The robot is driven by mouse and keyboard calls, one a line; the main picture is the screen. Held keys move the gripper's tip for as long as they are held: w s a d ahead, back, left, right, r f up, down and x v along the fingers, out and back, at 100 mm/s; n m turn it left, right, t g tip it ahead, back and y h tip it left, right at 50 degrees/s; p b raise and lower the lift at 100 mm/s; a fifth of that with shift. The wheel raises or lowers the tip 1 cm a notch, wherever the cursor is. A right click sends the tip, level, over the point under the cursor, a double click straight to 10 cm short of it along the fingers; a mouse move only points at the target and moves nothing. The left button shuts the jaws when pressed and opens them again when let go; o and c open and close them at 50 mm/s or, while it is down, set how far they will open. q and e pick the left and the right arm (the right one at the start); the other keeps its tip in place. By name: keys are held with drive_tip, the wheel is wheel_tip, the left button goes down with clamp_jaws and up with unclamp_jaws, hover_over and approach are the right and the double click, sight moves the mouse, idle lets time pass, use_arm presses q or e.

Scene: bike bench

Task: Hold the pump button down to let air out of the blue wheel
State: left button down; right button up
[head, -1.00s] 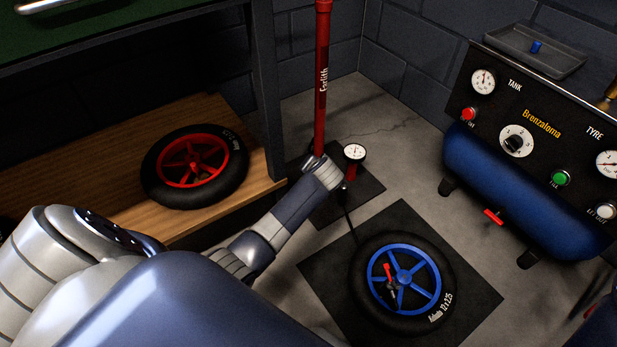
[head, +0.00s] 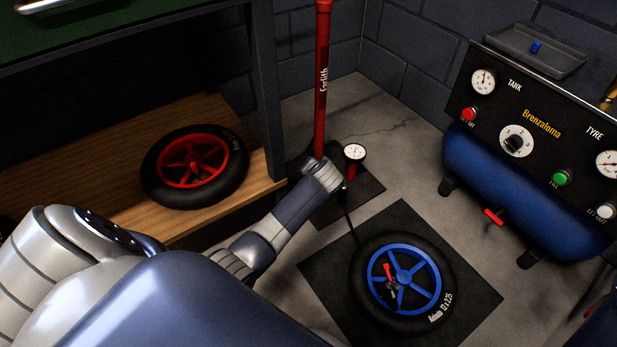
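The blue wheel (head: 437,281) with its black tyre lies flat on a dark mat (head: 330,268). A small red-ended fitting (head: 388,272) sits among its spokes. A thin dark hose runs from the tyre towards the base of the red floor pump (head: 322,80), which stands upright behind. A white-faced gauge (head: 354,152) on a red stem stands beside the pump. My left arm reaches in from the left and its wrist ends in front of the pump's foot. The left gripper's fingers are not clearly visible, and no pump button can be made out. My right gripper is not seen.
A red wheel (head: 193,163) lies on a wooden shelf (head: 110,210) at left, under a bench. A blue compressor (head: 510,190) with gauges and coloured buttons stands at right. A grey tray (head: 527,50) sits on top. Bare concrete floor lies between the mat and the compressor.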

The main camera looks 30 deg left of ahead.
use_arm(q)
drive_tip(key=shift+f, duration=0.5)
idle(0.9)
idle(2.0)
idle(0.9)
idle(0.8)
idle(0.8)
